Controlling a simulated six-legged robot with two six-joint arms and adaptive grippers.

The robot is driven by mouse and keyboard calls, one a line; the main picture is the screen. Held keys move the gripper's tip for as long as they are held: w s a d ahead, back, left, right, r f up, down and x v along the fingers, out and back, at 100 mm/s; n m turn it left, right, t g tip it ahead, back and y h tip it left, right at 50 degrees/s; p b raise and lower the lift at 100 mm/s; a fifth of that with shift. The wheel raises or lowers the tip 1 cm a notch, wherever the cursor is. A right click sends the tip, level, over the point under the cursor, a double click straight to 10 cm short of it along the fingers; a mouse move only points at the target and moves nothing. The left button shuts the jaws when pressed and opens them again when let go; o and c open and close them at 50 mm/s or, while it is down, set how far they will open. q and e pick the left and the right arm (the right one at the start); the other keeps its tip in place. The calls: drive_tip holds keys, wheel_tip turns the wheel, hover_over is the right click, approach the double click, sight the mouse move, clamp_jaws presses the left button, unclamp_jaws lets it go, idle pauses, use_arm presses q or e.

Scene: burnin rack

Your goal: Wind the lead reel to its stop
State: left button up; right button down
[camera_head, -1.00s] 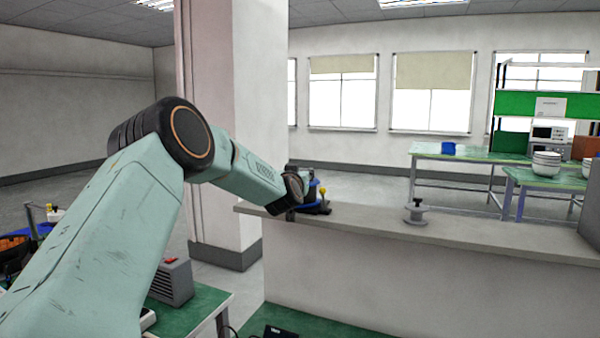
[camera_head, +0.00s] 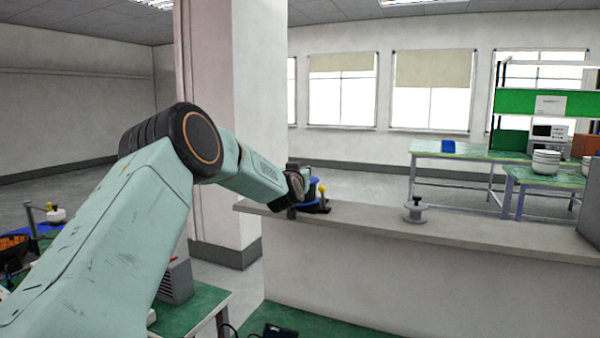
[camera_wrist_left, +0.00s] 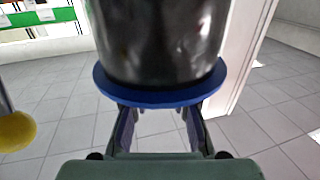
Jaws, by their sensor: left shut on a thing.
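The lead reel (camera_head: 314,207) stands at the left end of the grey ledge, with a blue flange and a yellow knob (camera_head: 322,188) on its right side. In the left wrist view a large dark drum fills the top middle above the reel's round blue flange (camera_wrist_left: 160,98). The yellow knob (camera_wrist_left: 16,131) shows at the left edge there. My left gripper (camera_head: 297,200) is at the reel. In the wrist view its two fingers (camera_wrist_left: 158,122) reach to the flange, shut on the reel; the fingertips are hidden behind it. My right gripper is not in view.
A grey spool-like fitting (camera_head: 415,210) stands on the ledge (camera_head: 480,231) to the right, with bare ledge between. A pillar (camera_head: 225,110) rises behind my left arm. Green-topped tables (camera_head: 480,153) with bowls stand at the back right.

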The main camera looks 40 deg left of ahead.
use_arm(q)
drive_tip(key=shift+r+b, duration=0.1)
drive_tip(key=shift+b, duration=0.25)
clamp_jaws()
idle(0.3)
drive_tip(key=m+t+h+b, duration=0.1)
drive_tip(key=b, duration=0.1)
drive_tip(key=shift+h+b, duration=0.3)
drive_tip(key=shift+m+t+h+b, duration=0.3)
drive_tip(key=shift+m+h+b, duration=0.2)
drive_tip(key=shift+m+h, duration=0.15)
drive_tip(key=shift+r+m+h+p, duration=0.1)
drive_tip(key=shift+m+h+p, duration=0.2)
drive_tip(key=shift+h, duration=0.25)
drive_tip(key=m+h+p, duration=0.1)
drive_tip(key=h+p, duration=0.1)
drive_tip(key=p, duration=0.2)
drive_tip(key=m+t+h+p, duration=0.1)
drive_tip(key=m+h+p, duration=0.1)
drive_tip(key=p, duration=0.2)
drive_tip(key=shift+r+h+p, duration=0.15)
drive_tip(key=shift+h+p, duration=0.15)
drive_tip(key=shift+p, duration=0.05)
drive_tip(key=shift+m+h+p, duration=0.75)
drive_tip(key=shift+h+p, duration=0.45)
